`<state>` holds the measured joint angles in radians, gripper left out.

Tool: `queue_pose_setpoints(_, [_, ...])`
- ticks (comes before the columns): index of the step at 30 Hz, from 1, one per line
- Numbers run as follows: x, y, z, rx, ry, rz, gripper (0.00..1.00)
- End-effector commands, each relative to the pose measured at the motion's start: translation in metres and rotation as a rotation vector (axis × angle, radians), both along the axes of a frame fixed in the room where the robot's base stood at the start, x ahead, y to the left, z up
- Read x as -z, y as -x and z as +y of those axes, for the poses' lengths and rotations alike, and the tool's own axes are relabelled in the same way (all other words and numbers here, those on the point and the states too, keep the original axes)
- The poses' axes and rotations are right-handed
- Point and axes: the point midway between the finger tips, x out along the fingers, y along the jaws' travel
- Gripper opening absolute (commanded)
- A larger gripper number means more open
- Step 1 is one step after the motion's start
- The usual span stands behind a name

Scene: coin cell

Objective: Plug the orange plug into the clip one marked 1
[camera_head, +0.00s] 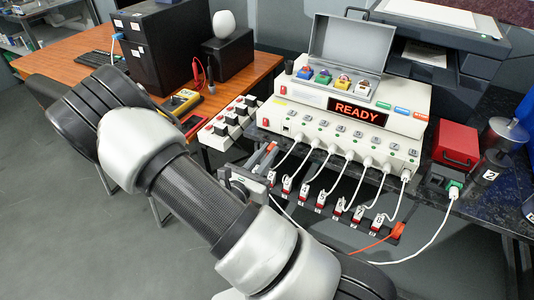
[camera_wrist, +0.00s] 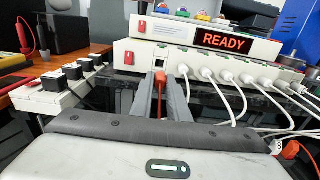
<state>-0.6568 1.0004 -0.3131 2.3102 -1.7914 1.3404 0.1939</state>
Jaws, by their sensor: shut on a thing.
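My gripper (camera_wrist: 168,80) is shut on the orange plug (camera_wrist: 160,83), which shows as a narrow orange strip between the grey fingers in the wrist view. In the head view my gripper (camera_head: 266,158) is at the left end of the row of clips, in front of the white machine. Several red-and-white clips (camera_head: 321,199) with white cables sit in a rack below the machine. I cannot read a 1 on any of them, and my gripper and arm hide the left end of the rack. The plug's tip is hard to make out.
The white machine (camera_head: 345,103) reads READY. Its leftmost front socket (camera_wrist: 159,57) looks empty, and white plugs fill the others. An orange piece (camera_head: 399,231) with an orange cable lies at the rack's right end. A black-capped switch strip (camera_wrist: 72,73) stands to the left.

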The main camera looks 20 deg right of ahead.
Motion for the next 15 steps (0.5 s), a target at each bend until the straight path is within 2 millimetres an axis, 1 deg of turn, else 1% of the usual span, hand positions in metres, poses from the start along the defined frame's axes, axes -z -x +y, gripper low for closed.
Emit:
queue_pose_setpoints(5, [0.0,-0.001,-0.001,0.0,0.001,-0.001,0.0])
queue_pose_setpoints(15, [0.0,-0.019,-0.025,0.001,0.001,-0.001,0.0])
